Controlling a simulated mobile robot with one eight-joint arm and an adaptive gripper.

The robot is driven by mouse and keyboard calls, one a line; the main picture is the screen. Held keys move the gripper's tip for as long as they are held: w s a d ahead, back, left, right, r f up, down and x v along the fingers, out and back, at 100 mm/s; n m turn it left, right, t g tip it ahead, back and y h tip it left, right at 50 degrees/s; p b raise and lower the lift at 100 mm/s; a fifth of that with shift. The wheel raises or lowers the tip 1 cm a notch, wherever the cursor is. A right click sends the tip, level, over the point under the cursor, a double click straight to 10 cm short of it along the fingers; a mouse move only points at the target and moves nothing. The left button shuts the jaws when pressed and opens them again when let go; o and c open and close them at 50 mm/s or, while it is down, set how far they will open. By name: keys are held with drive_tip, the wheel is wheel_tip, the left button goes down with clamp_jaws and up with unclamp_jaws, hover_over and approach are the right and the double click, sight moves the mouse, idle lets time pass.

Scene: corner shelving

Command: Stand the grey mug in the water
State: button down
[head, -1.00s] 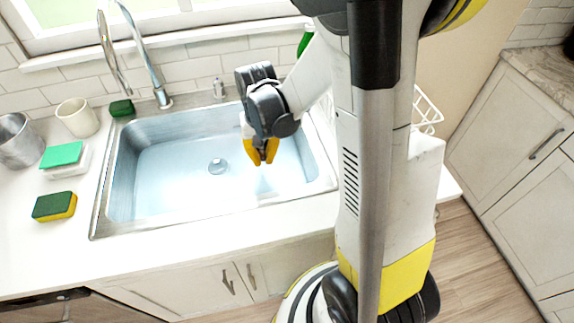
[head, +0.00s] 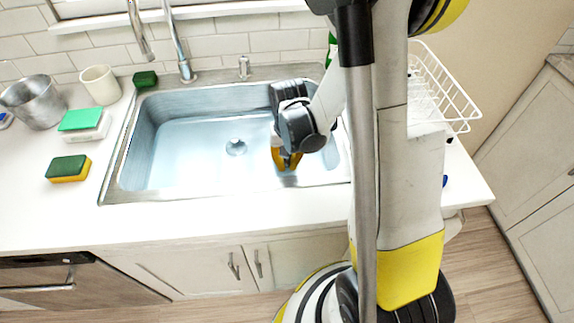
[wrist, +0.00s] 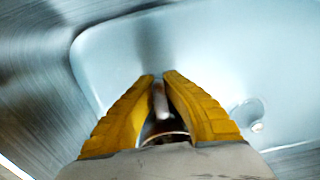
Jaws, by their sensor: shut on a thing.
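My gripper (head: 287,162) is over the right part of the sink, pointing down. In the wrist view its yellow fingers (wrist: 160,76) are closed around a small pale, upright piece with a curved rim below it. I take this as part of the grey mug (wrist: 160,102); most of it is hidden by the fingers and wrist, and its tilt cannot be told. The pale blue water (head: 190,160) covers the sink floor, with the drain (head: 236,147) left of my gripper. Whether the mug touches the water or the sink floor cannot be told.
The metal sink rim (head: 150,196) surrounds the water, with a faucet (head: 180,50) behind. Left on the counter are a cream cup (head: 100,86), a metal pot (head: 32,104) and sponges (head: 68,169). A white wire rack (head: 440,85) stands right. The water left of my gripper is clear.

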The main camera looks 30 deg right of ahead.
drive_tip(key=c, duration=2)
unclamp_jaws()
drive_tip(key=shift+f, duration=0.15)
drive_tip(key=o, duration=0.4)
wheel_tip(320, 180, up, 12)
drive_tip(key=p, duration=0.5)
drive_tip(key=shift+s, duration=0.1)
drive_tip(key=shift+s+a+r+n+t, duration=0.75)
drive_tip(key=shift+s+a+r+t, duration=0.55)
drive_tip(key=shift+r, duration=1.3)
drive_tip(key=shift+s+a+r+n+t, duration=0.95)
drive_tip(key=shift+s+a+r, duration=0.65)
drive_tip(key=shift+r, duration=1)
drive_tip(key=shift+s+a+r+n+t, duration=0.6)
drive_tip(key=shift+s+a+r+t, duration=0.85)
drive_tip(key=shift+r, duration=1.15)
